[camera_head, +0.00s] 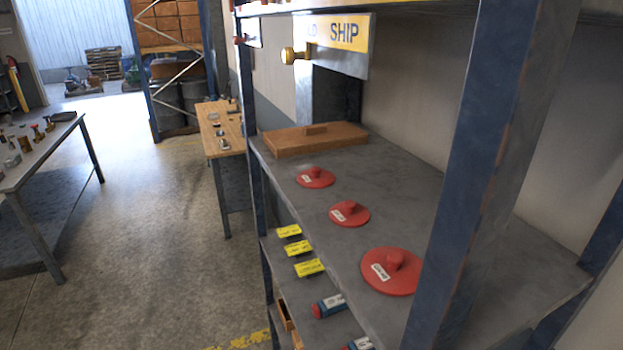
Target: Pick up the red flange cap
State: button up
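Three red flange caps lie in a row on the grey shelf (330,246). Each is a round disc with a raised knob and a white label too small to read. The nearest and largest-looking cap (391,271) is at the right, close to the blue post. The middle cap (349,214) lies farther back, and the far cap (315,177) lies near the wooden board. All three lie flat and apart. My gripper is not in view.
A blue post (490,150) stands in front of the shelf at right. Yellow-labelled items (297,247) sit on a lower level. A workbench (222,128) and a grey table (40,150) stand beyond open floor.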

aim_at(317, 178)
jog(key=i+j, duration=0.2)
jog(key=j, duration=0.25)
jog(key=i+j+z, duration=0.2)
jog(key=j, duration=0.2)
jog(key=i+j+z, duration=0.1)
jog(key=j+z, duration=0.15)
jog(key=j, duration=0.2)
jog(key=i+j+z, duration=0.2)
jog(key=j, duration=0.2)
jog(key=j+z, duration=0.25)
jog(key=j, duration=0.2)
jog(key=z, duration=4.3)
jog(key=l+u, duration=0.1)
jog(key=u, duration=4.05)
